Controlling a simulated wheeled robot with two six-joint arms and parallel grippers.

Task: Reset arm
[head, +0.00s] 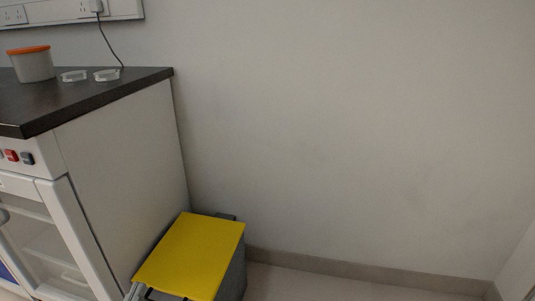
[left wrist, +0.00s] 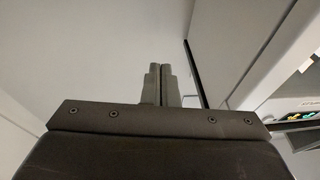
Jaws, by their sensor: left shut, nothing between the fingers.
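My left gripper (left wrist: 160,70) shows in the left wrist view, near the middle. Its two dark fingers are together, with nothing between them, and they point away from the camera. Pale wall and cabinet surfaces lie behind the fingers, and nothing is seen touching them. My right gripper is in neither view.
A white cabinet (head: 125,150) with a dark countertop (head: 120,86) stands at the left. A container with an orange lid (head: 32,65) and two small clear dishes sit on it. A yellow-lidded bin (head: 193,255) stands beside the cabinet. Bare wall fills the right.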

